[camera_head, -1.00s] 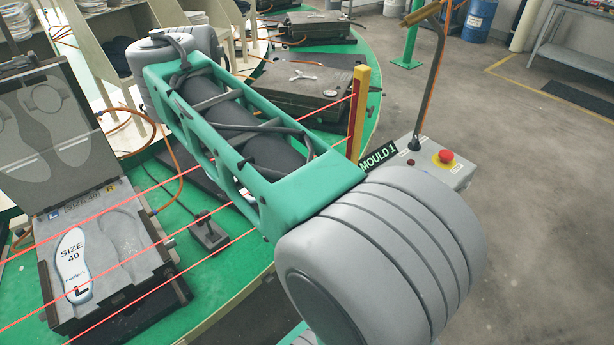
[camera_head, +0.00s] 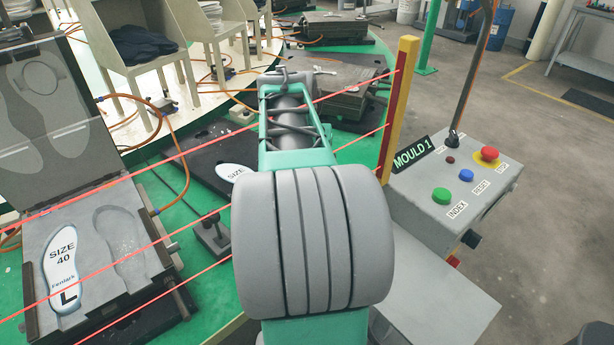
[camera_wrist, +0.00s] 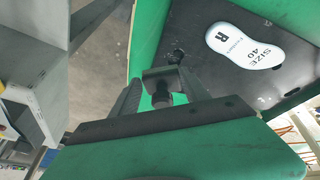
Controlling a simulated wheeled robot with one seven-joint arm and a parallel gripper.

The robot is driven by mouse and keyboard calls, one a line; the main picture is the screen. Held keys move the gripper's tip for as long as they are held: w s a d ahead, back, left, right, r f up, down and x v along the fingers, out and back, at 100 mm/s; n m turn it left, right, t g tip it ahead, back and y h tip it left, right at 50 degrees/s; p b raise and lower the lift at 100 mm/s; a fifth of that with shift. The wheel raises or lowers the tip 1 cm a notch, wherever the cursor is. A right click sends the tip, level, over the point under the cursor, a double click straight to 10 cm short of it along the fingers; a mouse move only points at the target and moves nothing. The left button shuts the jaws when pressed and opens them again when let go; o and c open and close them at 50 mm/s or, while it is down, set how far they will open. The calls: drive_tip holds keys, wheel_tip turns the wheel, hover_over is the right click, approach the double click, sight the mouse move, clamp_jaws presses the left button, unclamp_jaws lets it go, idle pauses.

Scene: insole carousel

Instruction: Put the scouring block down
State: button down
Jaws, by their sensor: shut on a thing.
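In the wrist view, my gripper (camera_wrist: 158,98) has its two dark fingers on either side of a small dark grey piece with a stem (camera_wrist: 160,78), taken to be the scouring block. It is held above the surface; a gap below cannot be judged. A white right insole marked SIZE 40 (camera_wrist: 245,46) lies on a dark plate (camera_wrist: 195,42) beyond the fingertips, slightly right. The insole also shows in the head view (camera_head: 234,172). In the head view my own arm hides my gripper and the block.
An open mould (camera_head: 150,268) at left holds a left insole (camera_head: 62,262); its right cavity is bare. Red light beams cross in front of the green table (camera_head: 180,200). A yellow-red post (camera_head: 397,110) and a control box (camera_head: 455,185) stand at right.

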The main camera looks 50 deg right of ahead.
drive_tip(key=w+d+f, duration=0.2)
drive_tip(key=d, duration=0.1)
drive_tip(key=w+d+f, duration=0.2)
drive_tip(key=d+f, duration=0.1)
drive_tip(key=w+d+f, duration=0.2)
drive_tip(key=d+f, duration=0.1)
drive_tip(key=d, duration=0.1)
drive_tip(key=shift+w+f+p, duration=0.2)
drive_tip(key=shift+p, duration=0.1)
drive_tip(key=shift+w+d+f, duration=0.2)
drive_tip(key=shift+d+f, duration=0.15)
drive_tip(key=shift+f, duration=1.65)
drive_tip(key=shift+f, duration=0.2)
drive_tip(key=c, duration=0.5)
unclamp_jaws()
